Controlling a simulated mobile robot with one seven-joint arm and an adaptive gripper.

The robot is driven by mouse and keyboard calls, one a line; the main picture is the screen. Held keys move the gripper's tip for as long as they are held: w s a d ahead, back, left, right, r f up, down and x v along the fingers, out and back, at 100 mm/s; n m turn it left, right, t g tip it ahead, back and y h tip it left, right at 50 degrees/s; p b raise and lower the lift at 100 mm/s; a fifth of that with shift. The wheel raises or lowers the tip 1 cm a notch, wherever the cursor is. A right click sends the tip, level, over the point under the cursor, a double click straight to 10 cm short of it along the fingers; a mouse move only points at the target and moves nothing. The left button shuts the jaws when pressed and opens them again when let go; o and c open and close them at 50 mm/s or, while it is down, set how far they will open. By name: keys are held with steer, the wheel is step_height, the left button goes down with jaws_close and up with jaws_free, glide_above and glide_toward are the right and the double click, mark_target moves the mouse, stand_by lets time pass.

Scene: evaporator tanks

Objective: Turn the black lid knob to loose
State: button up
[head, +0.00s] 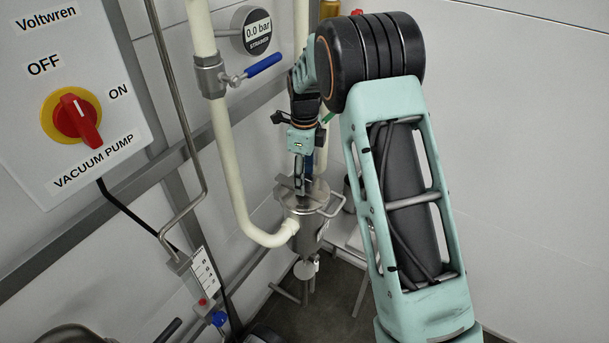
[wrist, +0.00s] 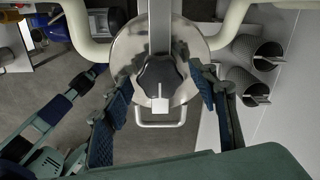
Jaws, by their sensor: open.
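The black lid knob (wrist: 160,75) sits on top of a round steel lid (wrist: 128,48) in the wrist view. It has a lobed shape and a white pointer (wrist: 160,104) directed toward the bottom of the picture. My gripper (wrist: 163,92) is open, with one dark blue finger pad left of the knob and one right of it; I see gaps, not a grip. In the head view my gripper (head: 302,188) points down over the steel vessel (head: 303,222). There the knob is hidden or too small to make out.
A U-shaped handle (wrist: 160,123) sticks out from the vessel beside the knob. A flat steel bar (wrist: 160,25) runs above the lid. Cream pipes (head: 230,165) and a blue-handled valve (head: 262,66) stand left of my arm. A red vacuum pump switch (head: 79,119) is on the wall panel.

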steer(key=c, duration=1.2)
steer(key=shift+o, duration=0.2)
